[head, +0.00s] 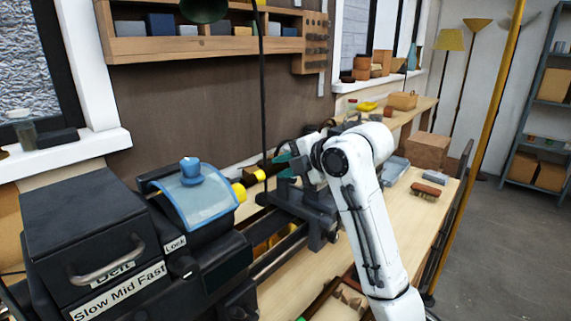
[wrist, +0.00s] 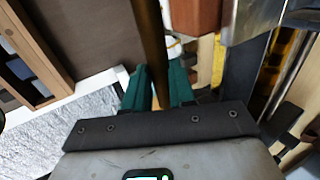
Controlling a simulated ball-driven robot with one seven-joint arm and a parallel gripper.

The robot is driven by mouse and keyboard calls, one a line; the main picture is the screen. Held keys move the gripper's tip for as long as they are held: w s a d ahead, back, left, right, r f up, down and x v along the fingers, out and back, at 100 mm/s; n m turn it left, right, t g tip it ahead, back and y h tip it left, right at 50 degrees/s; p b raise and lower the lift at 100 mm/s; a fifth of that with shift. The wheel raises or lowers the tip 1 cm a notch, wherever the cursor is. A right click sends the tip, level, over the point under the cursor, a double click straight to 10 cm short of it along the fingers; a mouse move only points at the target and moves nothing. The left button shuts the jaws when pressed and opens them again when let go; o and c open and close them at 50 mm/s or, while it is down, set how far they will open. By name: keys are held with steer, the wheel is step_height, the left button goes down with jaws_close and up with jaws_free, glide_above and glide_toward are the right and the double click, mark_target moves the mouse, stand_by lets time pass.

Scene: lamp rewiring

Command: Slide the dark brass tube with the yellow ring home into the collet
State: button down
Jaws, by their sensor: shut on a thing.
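My gripper (head: 284,166), with green finger pads, is to the right of the lathe's clear blue guard (head: 200,188) in the head view. It is shut on the dark brass tube (head: 259,175), which points left toward the lathe head. In the wrist view the tube (wrist: 151,45) runs up between the green fingers (wrist: 158,88). A yellow piece (head: 239,192) shows at the guard's right edge, near the tube's left end; I cannot tell whether it is the tube's ring or part of the lathe. The collet mouth is not clearly visible, and I cannot tell whether the tube touches it.
The black lathe head (head: 85,225) fills the lower left, with its bed rails (head: 277,252) below my gripper. A thin dark upright lamp stem (head: 262,90) stands close behind the tube. A brush (head: 426,190) and a grey tray (head: 394,170) lie on the bench to the right.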

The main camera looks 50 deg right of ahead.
steer(key=shift+a+f+b, duration=0.3)
steer(key=shift+f, duration=0.35)
steer(key=shift+s+r, duration=0.1)
steer(key=shift+s, duration=0.05)
steer(key=shift+a, duration=1.7)
stand_by(1.2)
steer(key=c, duration=0.9)
jaws_free()
steer(key=shift+o, duration=0.2)
steer(key=shift+s, duration=0.1)
steer(key=v, duration=1)
steer(key=shift+s+b, duration=0.3)
steer(key=shift+b, duration=0.05)
steer(key=shift+r, duration=0.15)
